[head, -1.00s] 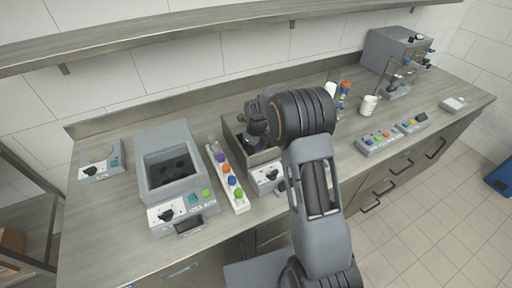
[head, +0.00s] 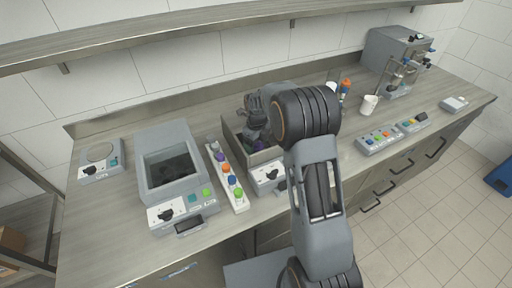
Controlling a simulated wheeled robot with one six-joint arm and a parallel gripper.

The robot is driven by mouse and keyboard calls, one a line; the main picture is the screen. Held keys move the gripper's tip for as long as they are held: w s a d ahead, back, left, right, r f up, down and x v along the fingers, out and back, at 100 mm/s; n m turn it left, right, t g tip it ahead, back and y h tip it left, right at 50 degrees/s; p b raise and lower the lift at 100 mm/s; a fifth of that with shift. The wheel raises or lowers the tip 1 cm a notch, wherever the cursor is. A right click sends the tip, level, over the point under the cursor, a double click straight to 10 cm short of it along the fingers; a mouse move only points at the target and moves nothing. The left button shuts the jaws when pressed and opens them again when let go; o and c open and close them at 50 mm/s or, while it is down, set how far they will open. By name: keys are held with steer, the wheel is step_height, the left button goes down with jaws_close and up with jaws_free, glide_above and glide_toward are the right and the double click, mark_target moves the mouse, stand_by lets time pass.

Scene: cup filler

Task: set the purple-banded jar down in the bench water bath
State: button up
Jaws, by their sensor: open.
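A steel-walled open basin (head: 233,126) with a knob on its front stands in the middle of the bench; it looks like the water bath. My gripper (head: 257,136) is over this basin, pointing down, open. My wrist and forearm cover the basin's right part. A small dark shape with a hint of purple and teal shows low in the basin beneath the gripper, too small to tell whether it is the purple-banded jar. No purple-banded jar shows clearly elsewhere.
Left of the basin is a white rack (head: 240,204) with several coloured caps, one purple. Further left is a grey box-shaped unit (head: 152,177) with a dark well, then a small scale (head: 98,155). To the right are a white mug (head: 369,105) and button panels (head: 378,139). A shelf runs above.

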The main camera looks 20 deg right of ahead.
step_height(320, 180, up, 9)
steer(key=shift+r+b, duration=0.1)
steer(key=shift+b, duration=0.25)
steer(key=s+r+n+t, duration=0.2)
steer(key=s+r+n, duration=0.5)
steer(key=s+n, duration=0.65)
steer(key=s+f+n+t, duration=0.1)
steer(key=s+n+t, duration=0.1)
steer(key=s+n, duration=0.9)
steer(key=shift+f+n, duration=0.35)
steer(key=shift+n, duration=2)
steer(key=shift+s, duration=0.1)
steer(key=shift+c, duration=0.3)
